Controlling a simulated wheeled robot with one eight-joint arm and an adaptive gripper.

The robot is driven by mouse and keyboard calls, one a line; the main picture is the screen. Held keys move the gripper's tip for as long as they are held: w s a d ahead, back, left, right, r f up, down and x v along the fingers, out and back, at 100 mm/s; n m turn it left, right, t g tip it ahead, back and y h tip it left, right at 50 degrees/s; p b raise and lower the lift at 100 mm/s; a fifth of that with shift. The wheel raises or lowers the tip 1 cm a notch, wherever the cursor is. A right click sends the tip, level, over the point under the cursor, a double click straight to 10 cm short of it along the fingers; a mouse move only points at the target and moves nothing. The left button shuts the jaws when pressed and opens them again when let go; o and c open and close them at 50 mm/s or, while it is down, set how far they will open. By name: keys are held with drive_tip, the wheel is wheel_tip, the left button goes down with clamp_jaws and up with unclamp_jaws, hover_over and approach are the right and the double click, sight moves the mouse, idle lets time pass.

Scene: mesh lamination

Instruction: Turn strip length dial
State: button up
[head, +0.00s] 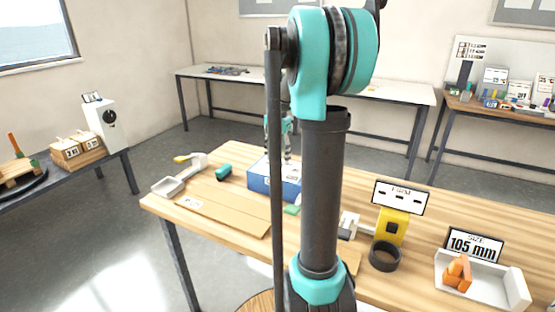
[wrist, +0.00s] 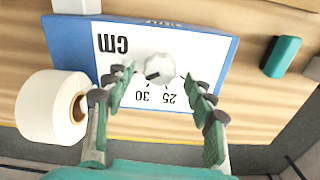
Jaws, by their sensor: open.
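The strip length dial is a round white knob (wrist: 160,68) on a white panel with a blue border (wrist: 224,50).
A white roll (wrist: 48,107) sits left of the panel in the wrist view. A teal block (wrist: 282,57) lies to its right. Brown boards (head: 225,207), a yellow device (head: 391,225), a black ring (head: 384,256) and a white tray (head: 480,280) share the table.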

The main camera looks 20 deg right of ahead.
drive_tip(key=shift+f, duration=0.6)
drive_tip(key=c, duration=1.2)
drive_tip(key=shift+o, duration=0.2)
